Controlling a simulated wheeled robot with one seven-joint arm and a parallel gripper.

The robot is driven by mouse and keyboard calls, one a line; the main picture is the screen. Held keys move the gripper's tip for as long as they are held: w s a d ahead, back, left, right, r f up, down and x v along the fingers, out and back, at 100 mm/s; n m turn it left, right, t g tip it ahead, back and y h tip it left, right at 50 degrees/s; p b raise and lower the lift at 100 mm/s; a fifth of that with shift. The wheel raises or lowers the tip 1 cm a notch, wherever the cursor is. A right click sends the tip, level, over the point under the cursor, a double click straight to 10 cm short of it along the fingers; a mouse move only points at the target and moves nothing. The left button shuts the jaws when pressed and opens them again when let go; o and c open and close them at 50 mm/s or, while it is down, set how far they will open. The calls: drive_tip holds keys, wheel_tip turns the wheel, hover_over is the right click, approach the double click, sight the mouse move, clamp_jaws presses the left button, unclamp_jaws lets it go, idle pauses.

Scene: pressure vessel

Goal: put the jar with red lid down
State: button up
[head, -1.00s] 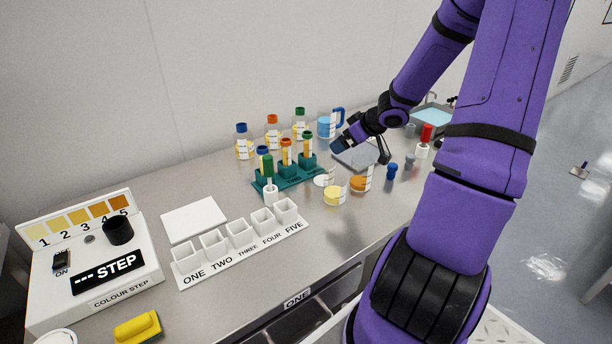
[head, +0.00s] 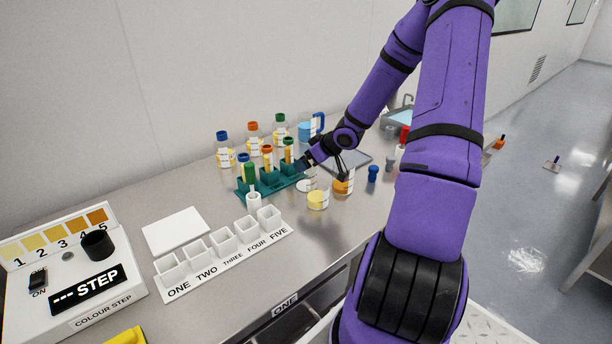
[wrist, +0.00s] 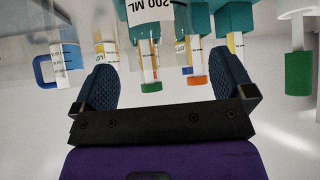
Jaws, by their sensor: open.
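The only jar that fits a red lid is the one with an orange-red lid (head: 253,139). It stands upright at the back of the bench between a blue-lidded jar (head: 224,150) and a green-lidded jar (head: 279,133). My gripper (head: 319,168) is apart from it, to the right and nearer, beside the right end of the teal rack (head: 283,183). In the wrist view my gripper (wrist: 166,75) has its fingers wide apart. Tubes with green and orange caps show beyond the fingers there. A clear vessel marked 200 ML (wrist: 146,12) shows at the top, partly cut off.
A yellow-filled beaker (head: 318,201) and an orange-filled one (head: 342,187) stand close below my gripper. A blue-handled jug (head: 305,131) is behind it. A white numbered rack (head: 225,262) lies in front. A white pad (head: 175,230) and bare bench lie left.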

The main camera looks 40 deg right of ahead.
drive_tip(key=shift+x, duration=1.3)
drive_tip(key=c, duration=1.1)
drive_tip(key=shift+o, duration=0.2)
drive_tip(key=shift+r, duration=0.1)
